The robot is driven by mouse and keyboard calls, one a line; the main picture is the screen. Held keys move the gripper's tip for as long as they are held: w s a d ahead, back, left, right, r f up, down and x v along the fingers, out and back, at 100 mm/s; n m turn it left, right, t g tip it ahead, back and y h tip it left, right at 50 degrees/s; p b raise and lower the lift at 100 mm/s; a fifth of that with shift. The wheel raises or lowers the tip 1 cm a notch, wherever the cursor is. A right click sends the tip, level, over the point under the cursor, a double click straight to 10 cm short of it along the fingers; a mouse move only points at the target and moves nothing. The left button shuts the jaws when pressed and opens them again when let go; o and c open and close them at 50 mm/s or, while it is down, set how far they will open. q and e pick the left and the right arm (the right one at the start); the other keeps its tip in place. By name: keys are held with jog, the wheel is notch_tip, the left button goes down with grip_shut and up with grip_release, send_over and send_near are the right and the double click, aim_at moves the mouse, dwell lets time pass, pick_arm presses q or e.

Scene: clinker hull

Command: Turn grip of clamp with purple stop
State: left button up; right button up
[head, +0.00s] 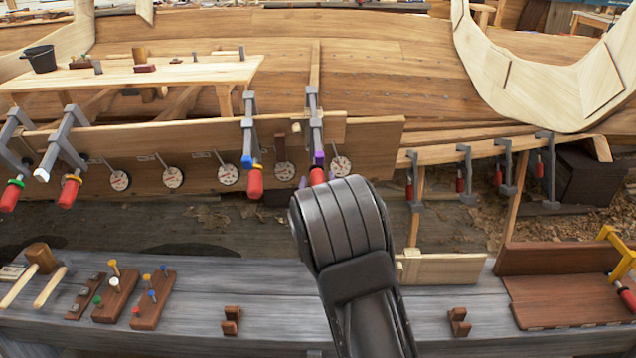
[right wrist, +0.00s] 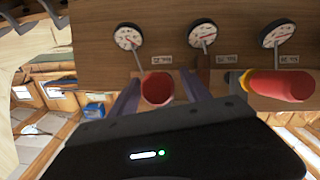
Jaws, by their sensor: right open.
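The clamp with the purple stop (head: 318,158) hangs on the upper plank near the middle of the head view. Its red grip (head: 317,176) hangs below the stop, partly hidden by my right arm. My right gripper (head: 318,182) is at this grip, with its fingers on either side. In the right wrist view the red grip (right wrist: 157,88) sits end-on between the two open fingers of the right gripper (right wrist: 157,95). I cannot tell whether either finger touches it. The purple stop is hidden in the right wrist view. My left gripper is not in view.
Several dials (head: 228,174) line the plank. A grey bench (head: 270,290) with pegged blocks lies below.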

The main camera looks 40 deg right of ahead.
jog(key=shift+c, duration=0.4)
grip_shut()
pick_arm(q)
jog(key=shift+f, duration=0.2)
pick_arm(e)
jog(key=shift+f, duration=0.1)
